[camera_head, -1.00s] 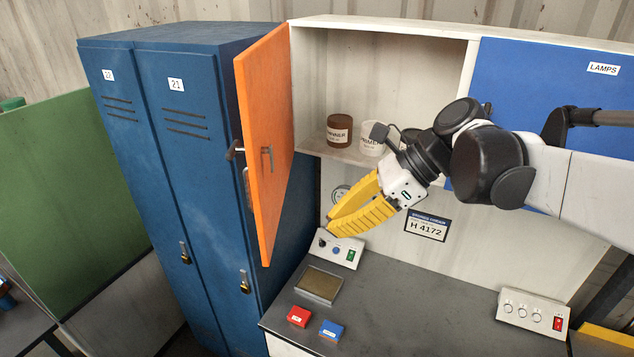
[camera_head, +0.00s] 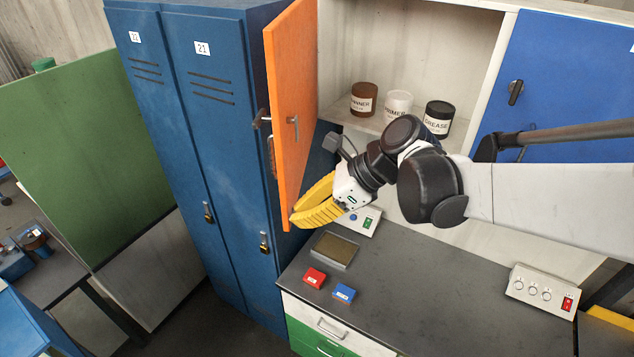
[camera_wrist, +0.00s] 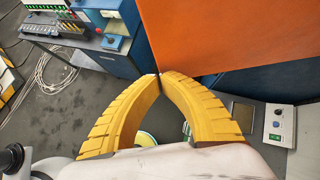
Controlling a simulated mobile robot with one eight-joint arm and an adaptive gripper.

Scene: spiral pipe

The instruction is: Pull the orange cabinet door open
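The orange cabinet door (camera_head: 291,120) stands swung wide open on the left of the wall cabinet, its edge close to the blue lockers.
Blue lockers (camera_head: 205,150) stand left of the door. The open cabinet compartment holds brown, white and black jars. The grey worktop (camera_head: 430,290) below carries a tray (camera_head: 335,250), a red box (camera_head: 314,278), a blue box (camera_head: 343,294) and a switch box (camera_head: 540,290).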

